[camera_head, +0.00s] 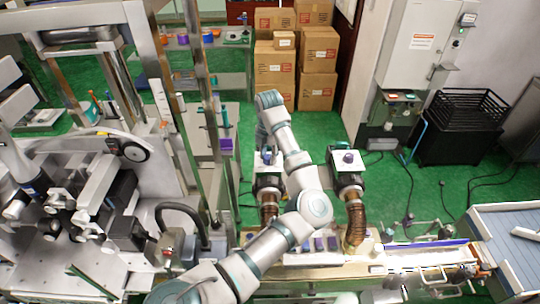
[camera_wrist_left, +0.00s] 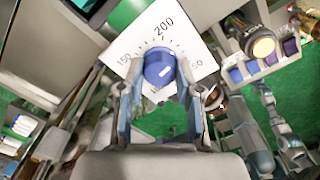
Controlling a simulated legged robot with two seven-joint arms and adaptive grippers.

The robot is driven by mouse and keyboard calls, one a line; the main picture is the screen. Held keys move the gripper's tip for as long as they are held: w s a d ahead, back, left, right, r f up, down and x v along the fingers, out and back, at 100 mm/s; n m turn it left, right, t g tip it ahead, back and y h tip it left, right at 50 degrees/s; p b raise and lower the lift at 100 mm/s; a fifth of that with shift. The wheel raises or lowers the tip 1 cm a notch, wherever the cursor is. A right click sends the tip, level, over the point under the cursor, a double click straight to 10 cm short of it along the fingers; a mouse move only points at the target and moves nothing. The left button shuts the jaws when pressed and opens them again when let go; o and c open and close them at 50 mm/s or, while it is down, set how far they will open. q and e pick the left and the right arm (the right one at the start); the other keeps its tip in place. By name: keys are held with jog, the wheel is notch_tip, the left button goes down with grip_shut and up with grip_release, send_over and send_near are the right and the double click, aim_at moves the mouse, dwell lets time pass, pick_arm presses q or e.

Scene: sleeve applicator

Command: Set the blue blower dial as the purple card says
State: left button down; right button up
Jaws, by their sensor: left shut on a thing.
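The blue blower dial (camera_wrist_left: 158,66) is a round knob in front of a white scale plate (camera_wrist_left: 190,33) in the left wrist view. The plate shows 150 at left, 200 at the top and a partly covered number ending in 50 at right. My left gripper (camera_wrist_left: 160,84) is shut on the dial, one finger on each side. The dial has a small pale mark, but its exact setting is unclear. In the head view my left gripper (camera_head: 266,151) is at the left blower, mostly hidden by my arm. A small purple square (camera_head: 226,145), possibly the card, is unreadable.
A second blower with a white plate (camera_head: 347,161) and a dark knob stands to the right. A metal post (camera_head: 208,110) stands left of my forearm. Cardboard boxes (camera_head: 318,60) stand behind on green floor.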

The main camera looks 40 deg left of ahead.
pick_arm(q)
jog(key=shift+a+f, duration=0.1)
jog(key=shift+w+d+n+b, duration=0.1)
jog(key=shift+d+n+b, duration=0.1)
jog(key=shift+n+b, duration=0.2)
jog(key=shift+f+n+b, duration=0.15)
jog(key=shift+n+b, duration=0.75)
jog(key=shift+n, duration=0.1)
jog(key=n+b, duration=0.2)
jog(key=n, duration=0.1)
jog(key=shift+n, duration=0.3)
jog(key=n+b, duration=0.1)
jog(key=n, duration=0.1)
jog(key=shift+n, duration=0.3)
jog(key=n+b, duration=0.1)
jog(key=n, duration=0.2)
jog(key=shift+n, duration=0.3)
jog(key=n, duration=0.3)
jog(key=shift+n, duration=0.4)
jog(key=n, duration=0.4)
jog(key=shift+r, duration=0.2)
jog(key=shift+n, duration=0.4)
pick_arm(e)
notch_tip(320, 180, down, 7)
jog(key=shift+s+a, duration=0.2)
jog(key=shift+a, duration=0.15)
jog(key=shift+d, duration=0.15)
